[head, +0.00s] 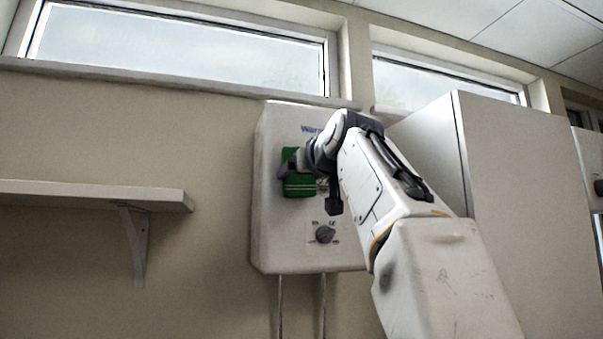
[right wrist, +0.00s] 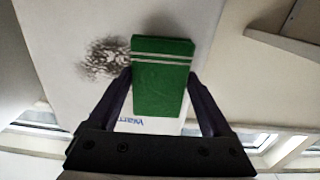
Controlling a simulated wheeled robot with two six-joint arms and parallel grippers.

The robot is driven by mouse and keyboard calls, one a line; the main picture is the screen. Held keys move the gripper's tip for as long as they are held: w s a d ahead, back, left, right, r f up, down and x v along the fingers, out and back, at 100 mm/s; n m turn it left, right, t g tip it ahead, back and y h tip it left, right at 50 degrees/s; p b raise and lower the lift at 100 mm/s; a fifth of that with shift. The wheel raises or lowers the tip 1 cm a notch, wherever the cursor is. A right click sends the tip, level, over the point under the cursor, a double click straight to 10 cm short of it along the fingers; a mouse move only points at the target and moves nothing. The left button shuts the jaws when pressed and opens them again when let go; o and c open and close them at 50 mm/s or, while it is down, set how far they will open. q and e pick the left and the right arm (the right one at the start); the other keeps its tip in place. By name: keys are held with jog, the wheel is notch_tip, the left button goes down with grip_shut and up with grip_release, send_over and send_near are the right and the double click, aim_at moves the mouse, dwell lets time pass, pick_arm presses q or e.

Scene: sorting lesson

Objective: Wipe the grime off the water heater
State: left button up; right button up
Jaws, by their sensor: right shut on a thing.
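The water heater (head: 277,235) is a white wall box with blue lettering and a knob low on its front. It also shows upside down in the right wrist view (right wrist: 75,30). My right gripper (right wrist: 160,78) is shut on a green block-like cloth or sponge (right wrist: 160,95) with two pale stripes. The green thing also shows in the head view (head: 300,187), at the heater's front; I cannot tell whether it touches. A dark speckled grime patch (right wrist: 105,58) lies just left of it in the right wrist view. My arm hides part of the heater's right side. My left gripper is out of view.
A white shelf (head: 90,195) on a bracket juts from the wall at left. A tall pale cabinet (head: 530,190) stands close at right. Windows (head: 180,45) run above. Two thin pipes (head: 281,305) drop below the heater. The wall between shelf and heater is clear.

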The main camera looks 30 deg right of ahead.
aim_at(315, 185)
jog(key=shift+x, duration=0.95)
dwell(0.4)
jog(key=shift+s+d, duration=0.25)
jog(key=shift+d, duration=0.6)
jog(key=shift+s+d, duration=0.25)
jog(key=shift+d, duration=0.55)
jog(key=s+d, duration=0.1)
jog(key=d, duration=0.5)
jog(key=shift+s+d, duration=0.15)
jog(key=shift+d, duration=0.2)
jog(key=shift+w+a+b, duration=0.2)
jog(key=shift+w+a, duration=0.05)
jog(key=shift+a, duration=0.85)
jog(key=shift+w+a+b, duration=0.2)
jog(key=shift+a, duration=0.95)
jog(key=shift+w+a+b, duration=0.2)
jog(key=shift+w+a, duration=0.05)
jog(key=shift+a, duration=0.85)
jog(key=a, duration=0.2)
jog(key=w+a, duration=0.1)
jog(key=a, duration=0.1)
jog(key=w+a, duration=0.1)
jog(key=a, duration=0.1)
jog(key=shift+a, duration=0.35)
